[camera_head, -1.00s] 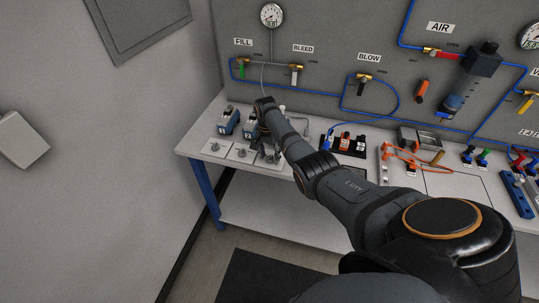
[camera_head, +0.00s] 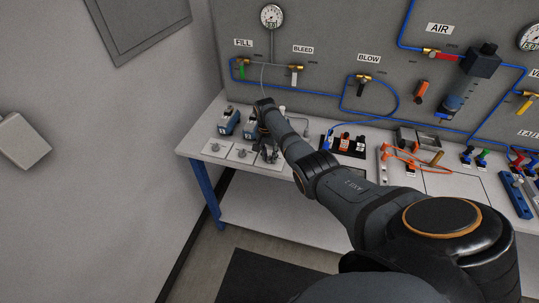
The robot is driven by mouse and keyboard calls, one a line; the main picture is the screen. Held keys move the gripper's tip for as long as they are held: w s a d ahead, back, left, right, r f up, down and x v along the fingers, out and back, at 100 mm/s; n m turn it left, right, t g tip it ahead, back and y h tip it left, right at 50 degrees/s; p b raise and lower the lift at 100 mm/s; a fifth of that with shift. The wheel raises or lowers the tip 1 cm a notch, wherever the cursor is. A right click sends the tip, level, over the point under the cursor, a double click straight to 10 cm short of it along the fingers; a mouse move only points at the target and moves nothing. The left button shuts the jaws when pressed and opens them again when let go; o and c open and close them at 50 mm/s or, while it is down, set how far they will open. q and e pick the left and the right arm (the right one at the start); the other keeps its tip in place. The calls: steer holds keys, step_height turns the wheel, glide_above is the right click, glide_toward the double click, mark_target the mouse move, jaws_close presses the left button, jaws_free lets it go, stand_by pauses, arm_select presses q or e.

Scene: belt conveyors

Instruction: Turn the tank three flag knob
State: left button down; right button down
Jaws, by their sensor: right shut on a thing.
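A row of small grey knobs on pale square plates stands at the left front of the bench. The left knob (camera_head: 215,147) and the middle knob (camera_head: 241,153) are in plain view. My right gripper (camera_head: 269,154) points down at the third plate (camera_head: 262,166), at the right end of the row. It is shut on the flag knob there, which the fingers and wrist mostly hide. I cannot read a tank label or tell the knob's angle. My left gripper is not in view.
Two blue-and-dark devices (camera_head: 229,121) stand just behind the knobs. Behind the bench (camera_head: 280,214), a grey panel carries a gauge (camera_head: 271,16), blue tubing and valves. A black block with coloured parts (camera_head: 343,145) and orange tubing (camera_head: 400,156) lie to the right.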

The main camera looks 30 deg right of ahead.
steer(key=n+p, duration=0.2)
steer(key=n, duration=0.2)
steer(key=shift+r, duration=0.15)
steer(key=n+p, duration=0.1)
steer(key=n, duration=0.3)
steer(key=shift+n+p, duration=0.3)
steer(key=shift+n, duration=0.1)
steer(key=c, duration=1)
jaws_free()
steer(key=r, duration=0.7)
steer(key=a+r, duration=0.1)
steer(key=r, duration=0.3)
steer(key=shift+r, duration=0.35)
